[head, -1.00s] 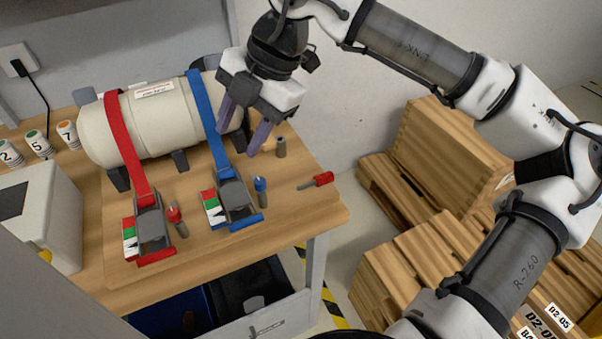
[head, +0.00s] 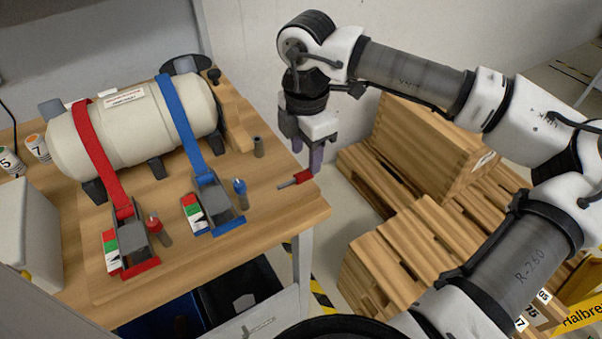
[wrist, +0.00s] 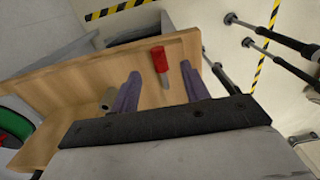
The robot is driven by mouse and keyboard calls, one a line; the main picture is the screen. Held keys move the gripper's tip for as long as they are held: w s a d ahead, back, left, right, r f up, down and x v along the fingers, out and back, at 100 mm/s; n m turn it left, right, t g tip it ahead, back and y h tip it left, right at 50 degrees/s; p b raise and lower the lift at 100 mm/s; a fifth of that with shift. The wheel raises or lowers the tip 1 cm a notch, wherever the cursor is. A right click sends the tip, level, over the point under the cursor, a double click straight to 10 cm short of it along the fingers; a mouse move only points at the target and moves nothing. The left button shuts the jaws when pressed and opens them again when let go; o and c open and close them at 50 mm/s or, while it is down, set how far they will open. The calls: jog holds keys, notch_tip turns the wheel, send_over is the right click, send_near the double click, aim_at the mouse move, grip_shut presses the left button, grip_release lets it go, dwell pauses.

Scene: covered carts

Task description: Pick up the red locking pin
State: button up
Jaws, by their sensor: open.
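A loose red locking pin (head: 303,176) with a grey shaft lies near the table's right edge in the head view. In the wrist view the red pin (wrist: 160,60) shows beyond my fingers, in line with the gap between them. My gripper (head: 308,162) is open, pointing down above the pin's handle; its fingers hide a little of the area there. It also shows in the wrist view (wrist: 160,74), with nothing held. Another red-topped pin (head: 153,222) stands upright beside the red strap's buckle (head: 128,245).
A blue-topped pin (head: 240,190) stands beside the blue buckle (head: 212,207). A grey peg (head: 258,147) stands behind the loose pin. A cream cylinder (head: 135,130) is strapped on the table (head: 270,220). Wooden crates (head: 430,135) stand on the floor to the right.

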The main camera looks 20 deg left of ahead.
aim_at(304, 172)
notch_tip(304, 172, down, 5)
jog(key=shift+s+a+r+p, duration=0.1)
jog(key=shift+a+p, duration=0.05)
jog(key=shift+p, duration=0.7)
jog(key=shift+c, duration=0.5)
grip_shut()
